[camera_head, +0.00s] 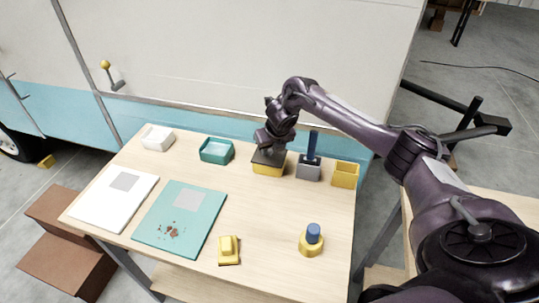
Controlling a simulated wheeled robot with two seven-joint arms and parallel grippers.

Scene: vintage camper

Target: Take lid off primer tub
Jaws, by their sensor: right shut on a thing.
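The primer tub (268,170) appears to be the yellow box at the back of the table, right of the teal tray. Its dark lid (262,156) is over its top; I cannot tell whether a gap lies between them. My right gripper (268,149) points down onto the lid from above and is shut on it. The fingertips are small and partly hidden by the gripper's own body. My left gripper is out of view.
A grey holder with a blue upright piece (311,150) and an open yellow bin (345,175) stand close right of the tub. A teal tray (216,151) and a white tray (158,139) are left. A yellow block (228,250) and a blue-topped yellow object (312,240) stand in front.

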